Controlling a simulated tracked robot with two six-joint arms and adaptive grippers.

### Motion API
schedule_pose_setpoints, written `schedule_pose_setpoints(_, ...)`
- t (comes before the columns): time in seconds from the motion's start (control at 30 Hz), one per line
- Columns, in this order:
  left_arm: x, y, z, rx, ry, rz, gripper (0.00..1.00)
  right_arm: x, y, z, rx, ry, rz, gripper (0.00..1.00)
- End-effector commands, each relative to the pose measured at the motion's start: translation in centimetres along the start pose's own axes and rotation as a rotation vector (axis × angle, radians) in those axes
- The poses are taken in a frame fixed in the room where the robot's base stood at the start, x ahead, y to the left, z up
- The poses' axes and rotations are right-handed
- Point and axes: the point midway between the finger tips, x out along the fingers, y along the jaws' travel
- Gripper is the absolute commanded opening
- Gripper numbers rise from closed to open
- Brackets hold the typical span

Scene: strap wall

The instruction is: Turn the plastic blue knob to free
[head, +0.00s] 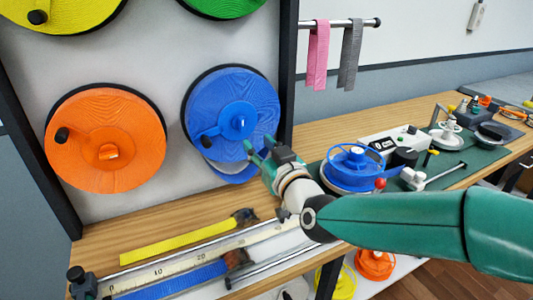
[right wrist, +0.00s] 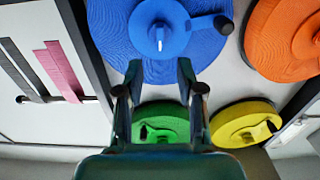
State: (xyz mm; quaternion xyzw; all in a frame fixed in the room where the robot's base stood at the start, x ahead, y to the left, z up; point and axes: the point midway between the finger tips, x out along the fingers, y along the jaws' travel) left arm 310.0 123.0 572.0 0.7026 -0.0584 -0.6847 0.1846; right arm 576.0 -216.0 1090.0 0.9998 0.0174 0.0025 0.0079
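The blue reel (head: 255,95) hangs on the wall panel with a round blue knob (head: 238,124) at its centre. A blue crank arm runs left from the hub to a dark grip (head: 196,142). In the right wrist view the knob (right wrist: 159,38) has a pale slot and lies ahead of the fingertips, with the crank's dark grip (right wrist: 223,25) to its right. My right gripper (head: 259,147) is open and empty, just lower right of the knob and apart from it. Its fingers also show in the right wrist view (right wrist: 157,78). My left gripper is out of view.
An orange reel (head: 105,140) hangs left of the blue one; green (head: 222,6) and yellow reels (head: 70,14) are above. Below, a wooden bench (head: 175,245) holds straps and a ruler. Pink (head: 318,55) and grey straps (head: 350,55) hang on a rail right.

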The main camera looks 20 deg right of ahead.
Motion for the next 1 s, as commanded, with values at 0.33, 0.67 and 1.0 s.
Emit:
schedule_pose_setpoints(0.33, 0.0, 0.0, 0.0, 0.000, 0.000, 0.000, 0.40, -3.2, 0.0, 0.0, 0.001, 0.000, 0.000, 0.38)
schedule_pose_setpoints(0.67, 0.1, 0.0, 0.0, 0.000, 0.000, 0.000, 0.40, -3.2, 0.0, 0.0, 0.000, 0.000, 0.000, 0.38)
schedule_pose_setpoints(1.0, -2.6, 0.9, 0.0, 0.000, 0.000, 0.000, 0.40, -3.1, 0.1, -2.8, 0.000, 0.000, 0.000, 0.38)
